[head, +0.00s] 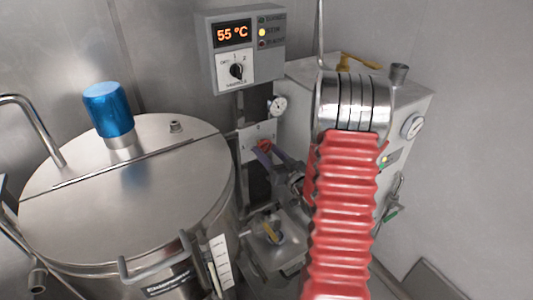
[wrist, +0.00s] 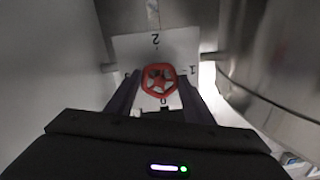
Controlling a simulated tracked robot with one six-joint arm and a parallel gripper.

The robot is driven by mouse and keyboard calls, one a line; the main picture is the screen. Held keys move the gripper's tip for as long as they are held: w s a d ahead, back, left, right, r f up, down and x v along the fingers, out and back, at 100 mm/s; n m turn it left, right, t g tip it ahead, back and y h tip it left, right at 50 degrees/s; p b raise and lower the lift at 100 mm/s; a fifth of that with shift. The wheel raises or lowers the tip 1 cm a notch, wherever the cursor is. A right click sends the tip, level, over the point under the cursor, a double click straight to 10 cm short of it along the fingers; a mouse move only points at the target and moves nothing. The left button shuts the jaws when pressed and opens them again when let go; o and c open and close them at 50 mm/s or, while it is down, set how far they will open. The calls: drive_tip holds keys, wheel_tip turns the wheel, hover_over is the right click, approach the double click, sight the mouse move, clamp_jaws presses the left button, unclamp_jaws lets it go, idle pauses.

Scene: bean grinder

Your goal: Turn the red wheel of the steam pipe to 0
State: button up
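The red wheel (wrist: 159,80) is a small ring with spokes, on a white plate (wrist: 135,45). The plate is marked 2 at the top, 1 at the right and 0 at the bottom; the left mark is partly hidden by a finger. I cannot tell which mark the wheel points to. My gripper (wrist: 158,88) is open, with one dark finger on each side of the wheel. I see no clear contact. In the head view the wheel (head: 263,146) is partly hidden behind my gripper (head: 264,153), which comes in from the right.
A big steel kettle (head: 120,205) with a blue-capped motor (head: 108,110) stands close on the left. A control box (head: 241,50) reading 55 °C hangs above the wheel. A steel machine with gauges (head: 415,105) stands right, behind my red-sleeved arm. A small gauge (head: 277,105) is just above the plate.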

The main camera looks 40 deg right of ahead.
drive_tip(key=c, duration=0.4)
drive_tip(key=shift+a, duration=0.2)
drive_tip(key=shift+c, duration=0.4)
drive_tip(key=shift+d, duration=0.1)
drive_tip(key=shift+m, duration=0.3)
drive_tip(key=m, duration=0.3)
drive_tip(key=shift+m, duration=0.4)
drive_tip(key=m, duration=0.3)
drive_tip(key=shift+d+m, duration=0.1)
drive_tip(key=shift+m, duration=0.3)
drive_tip(key=m, duration=0.5)
drive_tip(key=shift+d+m, duration=0.1)
drive_tip(key=shift+m, duration=2.4)
